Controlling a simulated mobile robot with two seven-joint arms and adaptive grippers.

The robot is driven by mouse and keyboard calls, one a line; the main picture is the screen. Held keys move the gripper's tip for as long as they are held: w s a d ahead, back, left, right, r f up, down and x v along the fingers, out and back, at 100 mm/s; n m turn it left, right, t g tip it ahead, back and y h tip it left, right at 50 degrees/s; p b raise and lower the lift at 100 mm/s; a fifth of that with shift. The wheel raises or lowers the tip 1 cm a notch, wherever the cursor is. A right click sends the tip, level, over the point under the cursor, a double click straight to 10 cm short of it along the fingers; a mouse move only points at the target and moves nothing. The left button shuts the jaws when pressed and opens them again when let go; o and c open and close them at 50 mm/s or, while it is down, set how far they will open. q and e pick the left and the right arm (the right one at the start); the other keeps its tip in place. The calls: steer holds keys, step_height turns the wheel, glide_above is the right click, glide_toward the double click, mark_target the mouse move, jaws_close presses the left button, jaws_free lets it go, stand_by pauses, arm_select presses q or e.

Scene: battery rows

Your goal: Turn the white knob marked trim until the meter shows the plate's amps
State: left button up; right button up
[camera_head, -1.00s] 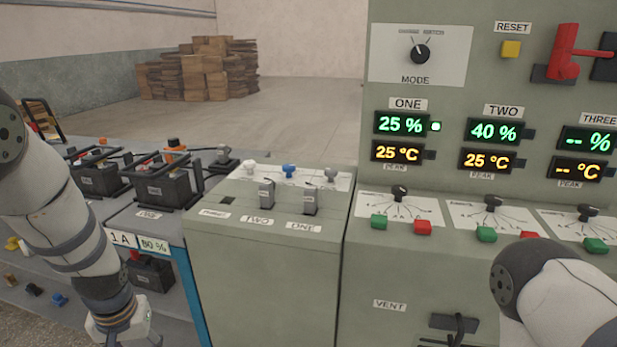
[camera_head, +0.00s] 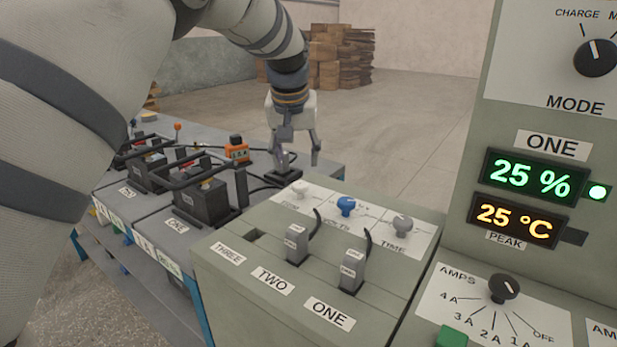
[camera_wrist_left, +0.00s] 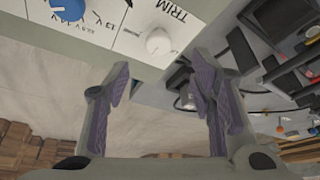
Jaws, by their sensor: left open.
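The white trim knob (camera_head: 300,187) is on the sloped top panel of the grey-green cabinet, left of the blue knob (camera_head: 347,204). In the left wrist view the white knob (camera_wrist_left: 158,42) sits below the TRIM label, ahead of the fingertips. My left gripper (camera_head: 299,163) is open and empty, just behind the white knob and apart from it. Its two fingers (camera_wrist_left: 157,78) show in the wrist view. An orange meter (camera_head: 237,149) stands on the battery bench; I cannot read it clearly. A small plate (camera_head: 143,244) is on the bench's front edge, too oblique to read. My right gripper is out of view.
A grey knob marked TIME (camera_head: 401,223) is right of the blue one. Two grey levers (camera_head: 297,243) stand on the cabinet top. Batteries with black handles (camera_head: 203,200) and cables crowd the bench left. The tall panel (camera_head: 452,180) rises at right. Open floor lies behind.

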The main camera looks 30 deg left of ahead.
mark_target(300, 184)
arm_select(q)
steer(key=x, duration=0.8)
steer(key=shift+d+f+b, duration=0.1)
steer(key=shift+f+b, duration=0.05)
steer(key=shift+b, duration=0.2)
